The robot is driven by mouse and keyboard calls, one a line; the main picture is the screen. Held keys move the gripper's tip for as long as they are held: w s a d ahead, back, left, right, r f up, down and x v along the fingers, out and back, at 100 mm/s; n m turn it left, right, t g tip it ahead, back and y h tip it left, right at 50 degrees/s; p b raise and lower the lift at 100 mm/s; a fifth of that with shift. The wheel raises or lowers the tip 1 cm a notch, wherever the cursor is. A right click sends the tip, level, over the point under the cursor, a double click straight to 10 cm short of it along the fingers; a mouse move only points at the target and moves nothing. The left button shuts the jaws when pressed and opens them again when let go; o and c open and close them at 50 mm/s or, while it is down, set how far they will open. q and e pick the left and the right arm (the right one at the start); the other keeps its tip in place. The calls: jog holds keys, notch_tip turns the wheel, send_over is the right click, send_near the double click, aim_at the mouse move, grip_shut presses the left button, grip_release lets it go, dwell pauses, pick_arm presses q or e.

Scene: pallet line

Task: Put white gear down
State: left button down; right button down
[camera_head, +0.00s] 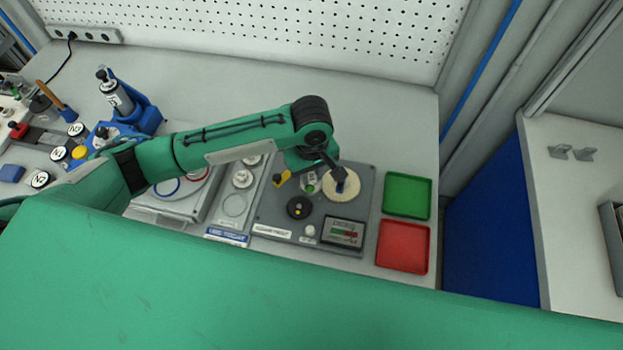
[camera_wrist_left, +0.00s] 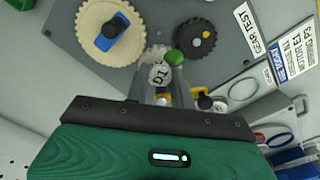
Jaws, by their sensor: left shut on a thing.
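My left gripper (camera_head: 311,174) reaches down over the grey gear-test board (camera_head: 275,215). In the left wrist view its fingers (camera_wrist_left: 160,93) are shut on a small whitish piece marked D1 (camera_wrist_left: 159,75), which appears to be the white gear. A pale toothed rim (camera_wrist_left: 155,53) shows just beyond it, beside a green knob (camera_wrist_left: 174,57). I cannot tell whether the held piece touches the board. A large cream gear (camera_head: 341,185) with a blue-and-black knob lies flat beside the gripper. It also shows in the left wrist view (camera_wrist_left: 92,40). My right gripper is not in view.
A black round part (camera_head: 298,207) and a display (camera_head: 342,233) are on the board. A green tray (camera_head: 407,196) and a red tray (camera_head: 403,246) stand empty to the right. White parts on a strip (camera_head: 242,178) are to the left. The back of the table is clear.

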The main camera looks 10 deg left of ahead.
aim_at(312, 177)
pick_arm(q)
notch_tip(312, 177, down, 4)
jog(key=shift+r+p, duration=0.15)
jog(key=shift+p, duration=0.15)
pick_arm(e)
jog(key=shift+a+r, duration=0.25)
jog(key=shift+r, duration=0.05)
pick_arm(q)
jog(key=shift+f, duration=0.25)
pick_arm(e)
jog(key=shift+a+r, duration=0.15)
pick_arm(q)
jog(key=c, duration=1.2)
grip_release()
